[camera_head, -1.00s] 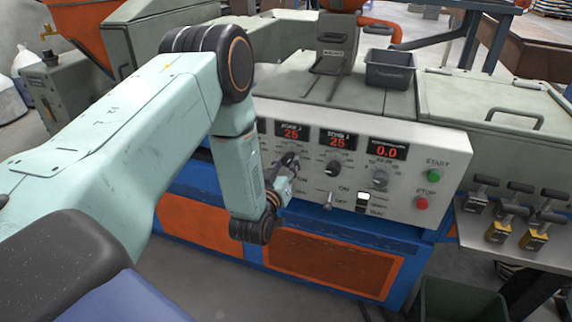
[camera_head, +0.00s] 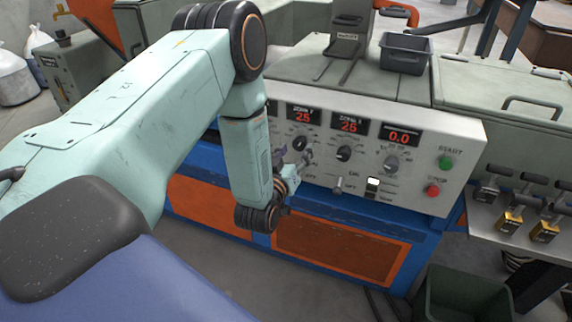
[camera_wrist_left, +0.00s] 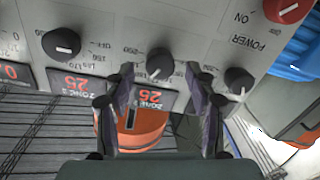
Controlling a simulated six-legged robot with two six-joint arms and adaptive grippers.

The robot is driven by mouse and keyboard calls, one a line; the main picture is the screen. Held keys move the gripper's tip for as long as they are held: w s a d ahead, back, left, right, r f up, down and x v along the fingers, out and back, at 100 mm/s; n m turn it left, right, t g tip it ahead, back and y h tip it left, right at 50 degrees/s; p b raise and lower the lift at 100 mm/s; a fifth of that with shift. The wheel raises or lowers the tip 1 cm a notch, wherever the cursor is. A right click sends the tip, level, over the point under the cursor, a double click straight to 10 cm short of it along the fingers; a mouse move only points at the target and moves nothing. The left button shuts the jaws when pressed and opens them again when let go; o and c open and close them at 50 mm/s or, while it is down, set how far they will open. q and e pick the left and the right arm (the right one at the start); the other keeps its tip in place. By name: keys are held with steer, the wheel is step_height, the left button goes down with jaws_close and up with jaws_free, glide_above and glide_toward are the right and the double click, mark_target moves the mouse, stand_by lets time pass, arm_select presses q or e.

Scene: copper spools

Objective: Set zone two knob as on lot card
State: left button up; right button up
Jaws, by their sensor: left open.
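The zone two knob (camera_wrist_left: 160,63) is a round black dial with a white pointer line, below the ZONE 2 display (camera_head: 302,117), which reads 25. The knob also shows in the head view (camera_head: 300,143), just above my gripper's fingers. My left gripper (camera_head: 298,160) is open in front of the panel. In the left wrist view its fingers (camera_wrist_left: 160,72) stand one on each side of the knob, apart from it; I cannot tell the remaining depth. No lot card is readable. My right gripper is not in view.
The neighbouring zone three knob (camera_head: 343,153) and another black knob (camera_wrist_left: 238,80) flank it. A toggle switch (camera_head: 338,186), green START button (camera_head: 446,162) and red STOP button (camera_head: 432,190) share the panel. A grey bin (camera_head: 405,52) stands on top.

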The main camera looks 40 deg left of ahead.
arm_select(q)
steer(key=v, duration=1)
steer(key=shift+f, duration=0.1)
steer(key=s+d+f+m+g+h, duration=0.1)
steer(key=s+d+f+g+h, duration=0.15)
steer(key=s+f+g, duration=0.4)
steer(key=s+d+f+m+g+h, duration=0.1)
steer(key=s+d+f+m+g, duration=0.2)
steer(key=f, duration=0.6)
steer(key=s+d+f+g, duration=0.1)
steer(key=s+d+g, duration=0.1)
steer(key=s, duration=0.7)
steer(key=s+d+f+m+g+h, duration=0.1)
steer(key=s+d+f+g, duration=0.1)
steer(key=s+g, duration=0.3)
steer(key=s, duration=0.4)
steer(key=shift+s+d+m, duration=0.25)
steer(key=shift+s+m, duration=0.05)
steer(key=shift+w+f, duration=0.1)
steer(key=shift+f, duration=0.05)
